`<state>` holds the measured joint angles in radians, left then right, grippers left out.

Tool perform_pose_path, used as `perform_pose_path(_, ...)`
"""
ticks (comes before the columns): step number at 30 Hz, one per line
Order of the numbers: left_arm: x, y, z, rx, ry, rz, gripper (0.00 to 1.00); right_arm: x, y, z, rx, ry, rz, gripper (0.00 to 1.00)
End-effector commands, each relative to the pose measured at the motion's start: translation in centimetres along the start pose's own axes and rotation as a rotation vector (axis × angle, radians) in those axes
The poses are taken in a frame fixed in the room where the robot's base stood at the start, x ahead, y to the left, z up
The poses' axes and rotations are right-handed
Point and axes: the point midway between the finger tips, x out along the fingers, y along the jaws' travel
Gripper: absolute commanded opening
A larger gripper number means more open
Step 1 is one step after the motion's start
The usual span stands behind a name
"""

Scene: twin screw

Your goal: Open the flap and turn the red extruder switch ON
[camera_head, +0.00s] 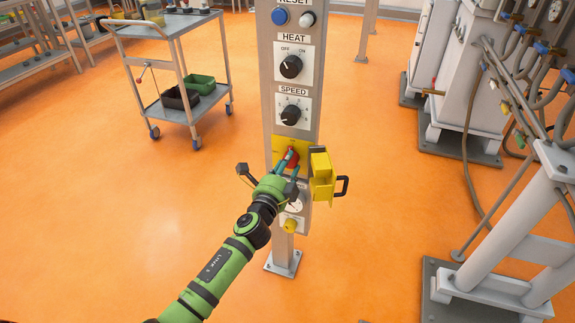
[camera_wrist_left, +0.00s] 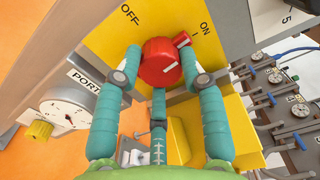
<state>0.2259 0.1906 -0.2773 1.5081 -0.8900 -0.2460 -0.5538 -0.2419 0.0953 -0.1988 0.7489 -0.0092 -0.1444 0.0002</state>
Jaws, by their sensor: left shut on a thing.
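The red extruder switch (camera_head: 293,157) sits on a yellow plate (camera_head: 279,145) on the grey control post. In the left wrist view the red switch (camera_wrist_left: 158,64) lies between OFF and ON labels, and its raised grip with a white mark points up right toward ON. My left gripper (camera_head: 288,163) is shut on the switch, teal fingers on both sides of it. The yellow flap (camera_head: 321,175) with a black handle (camera_head: 342,186) stands swung open to the right of the plate. The gripper partly covers the switch in the head view. My right gripper is in neither view.
HEAT (camera_head: 291,67) and SPEED (camera_head: 291,115) dials are above the switch. A timer-like dial and a yellow knob (camera_head: 291,226) are below, partly behind my arm. A trolley (camera_head: 182,113) stands back left, and machines with hoses (camera_head: 470,90) at right. Orange floor is free at left.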

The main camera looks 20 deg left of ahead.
Motion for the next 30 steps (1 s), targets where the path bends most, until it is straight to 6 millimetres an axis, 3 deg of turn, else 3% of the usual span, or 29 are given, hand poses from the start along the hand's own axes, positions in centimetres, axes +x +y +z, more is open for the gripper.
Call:
perform_pose_path(1,0.04,0.17,0.80,0.027,-0.017,0.007,0.08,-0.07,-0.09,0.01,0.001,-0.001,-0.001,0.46)
perform_pose_path(23,0.12,-0.16,0.77,0.112,-0.017,0.002,0.08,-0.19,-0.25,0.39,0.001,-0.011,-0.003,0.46)
perform_pose_path(24,0.12,-0.18,0.77,0.112,-0.017,0.001,0.45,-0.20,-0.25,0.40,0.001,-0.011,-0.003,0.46)
perform_pose_path(25,0.13,-0.19,0.77,0.112,-0.017,0.001,0.57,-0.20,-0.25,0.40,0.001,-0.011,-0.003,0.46)
perform_pose_path(26,0.13,-0.20,0.76,0.112,-0.017,0.001,0.64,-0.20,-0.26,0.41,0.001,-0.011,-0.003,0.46)
perform_pose_path(30,0.10,-0.19,0.52,0.110,-0.012,0.000,0.64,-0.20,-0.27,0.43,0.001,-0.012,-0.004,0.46)
